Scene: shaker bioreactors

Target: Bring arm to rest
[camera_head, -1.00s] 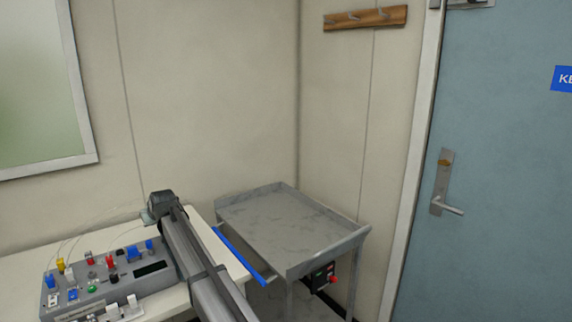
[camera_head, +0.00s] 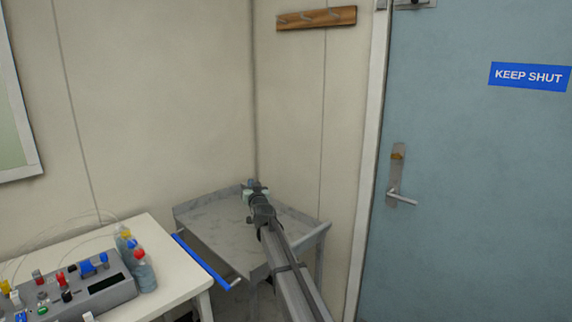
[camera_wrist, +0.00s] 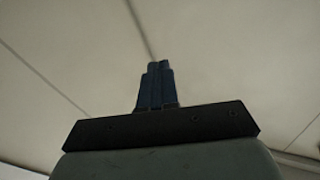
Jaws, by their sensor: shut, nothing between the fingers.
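My gripper (camera_head: 250,184) is at the end of my arm, which reaches up from the bottom of the head view. In that view it appears in front of the grey metal cart, near the cart's far edge. Its fingers are too small there to make out. In the wrist view, my gripper (camera_wrist: 160,66) shows its two dark blue fingers together, with nothing between them. Behind the fingers is only plain pale wall or ceiling with seams.
The grey cart (camera_head: 215,232) with a blue handle stands in the corner, its visible top bare. Left is a white table (camera_head: 175,262) with a control box (camera_head: 75,292) and several small bottles (camera_head: 143,270). A blue door (camera_head: 480,200) marked KEEP SHUT is at right.

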